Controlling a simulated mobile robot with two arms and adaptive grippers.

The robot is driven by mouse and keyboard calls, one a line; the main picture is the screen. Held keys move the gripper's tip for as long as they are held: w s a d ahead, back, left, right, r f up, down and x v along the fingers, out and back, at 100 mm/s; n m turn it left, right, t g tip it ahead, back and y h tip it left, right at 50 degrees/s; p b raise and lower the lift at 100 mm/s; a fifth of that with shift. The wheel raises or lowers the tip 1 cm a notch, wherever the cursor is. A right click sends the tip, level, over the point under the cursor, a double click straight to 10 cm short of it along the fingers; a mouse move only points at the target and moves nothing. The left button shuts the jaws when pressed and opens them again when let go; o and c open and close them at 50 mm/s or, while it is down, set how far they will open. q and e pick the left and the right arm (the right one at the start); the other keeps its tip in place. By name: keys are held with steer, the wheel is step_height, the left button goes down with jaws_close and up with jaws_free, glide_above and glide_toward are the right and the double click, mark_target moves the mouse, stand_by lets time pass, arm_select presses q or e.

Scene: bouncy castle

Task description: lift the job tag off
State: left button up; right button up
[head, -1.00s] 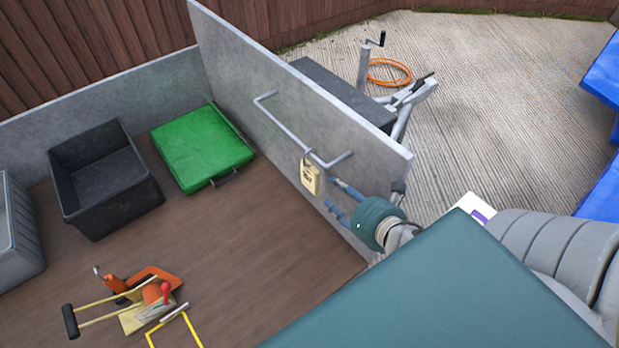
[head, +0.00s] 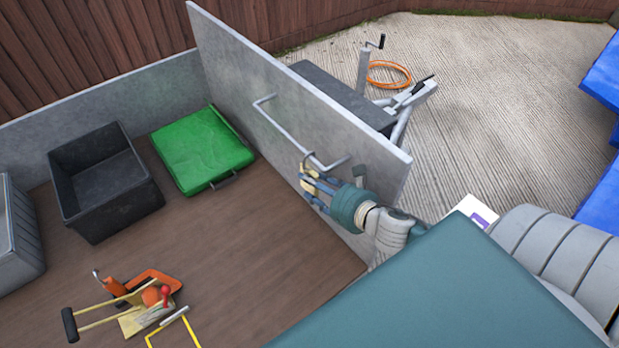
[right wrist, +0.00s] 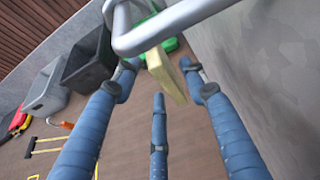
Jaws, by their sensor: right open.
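The job tag (head: 307,172) is a small pale yellow tag hanging from the grey metal rail (head: 290,133) on the trailer's side panel. In the right wrist view the tag (right wrist: 165,74) hangs just under the rail (right wrist: 170,27), tilted. My right gripper (head: 312,186) is at the tag, with its blue fingers partly covering it in the head view. In the right wrist view the fingers (right wrist: 160,85) are spread open around the tag, one on each side and a third below. I cannot tell whether any finger touches it. My left gripper is not in view.
The grey side panel (head: 240,75) stands close beside the gripper. A green case (head: 203,148) and a black crate (head: 105,180) sit on the brown trailer floor (head: 240,235). Orange and yellow tools (head: 140,300) lie at the lower left. The floor between is clear.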

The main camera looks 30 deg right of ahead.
steer(key=x, duration=0.3)
steer(key=shift+w+d+f, duration=0.1)
steer(key=shift+w+f, duration=0.2)
jaws_close()
steer(key=shift+r+p, duration=0.2)
steer(key=shift+p, duration=0.1)
